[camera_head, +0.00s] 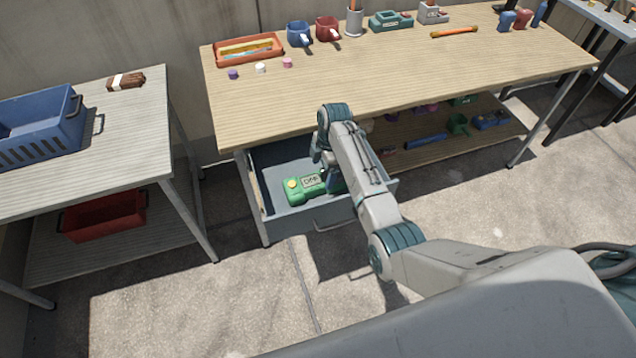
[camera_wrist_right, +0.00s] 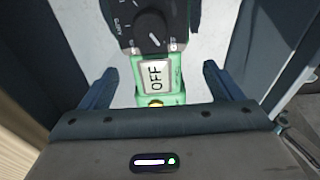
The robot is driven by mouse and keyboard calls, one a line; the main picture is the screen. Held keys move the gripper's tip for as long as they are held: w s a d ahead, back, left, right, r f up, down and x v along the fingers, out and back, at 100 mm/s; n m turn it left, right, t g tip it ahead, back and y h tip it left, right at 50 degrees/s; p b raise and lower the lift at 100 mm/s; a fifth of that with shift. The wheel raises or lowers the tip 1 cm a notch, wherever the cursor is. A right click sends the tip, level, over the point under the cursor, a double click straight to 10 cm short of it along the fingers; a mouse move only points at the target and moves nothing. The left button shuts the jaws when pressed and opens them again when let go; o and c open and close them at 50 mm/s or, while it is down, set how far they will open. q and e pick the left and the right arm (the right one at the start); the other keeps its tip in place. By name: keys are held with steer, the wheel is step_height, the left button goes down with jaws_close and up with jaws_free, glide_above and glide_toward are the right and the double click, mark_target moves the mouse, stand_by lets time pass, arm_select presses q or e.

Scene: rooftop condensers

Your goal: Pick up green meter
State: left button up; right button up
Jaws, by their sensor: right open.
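The green meter (camera_head: 304,187) lies in the open drawer (camera_head: 321,214) under the wooden workbench. It has a yellow button and a display. In the right wrist view the meter (camera_wrist_right: 156,78) shows its display reading OFF and a dark dial. My right gripper (camera_head: 334,180) reaches down into the drawer, over the right part of the meter, which my arm partly hides. In the right wrist view my right gripper (camera_wrist_right: 160,72) is open, with one finger on each side of the meter and a gap on both sides. My left gripper is not in view.
The workbench top (camera_head: 340,75) carries an orange tray (camera_head: 248,48), mugs, a pen cup and a teal-green device (camera_head: 390,20). Tools lie on its lower shelf (camera_head: 450,143). A side table at left holds a blue crate (camera_head: 40,125). The drawer walls surround my gripper.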

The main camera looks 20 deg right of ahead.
mark_target(318, 179)
steer(key=shift+w+a+f, duration=0.1)
steer(key=shift+a+f, duration=0.1)
steer(key=shift+f, duration=0.7)
steer(key=shift+w+a+f, duration=0.1)
steer(key=shift+a+f, duration=0.15)
steer(key=shift+f, duration=0.6)
steer(key=shift+w+a+f, duration=0.1)
steer(key=shift+a+f, duration=0.1)
steer(key=shift+f, duration=0.7)
steer(key=c, duration=1.4)
steer(key=shift+r, duration=0.1)
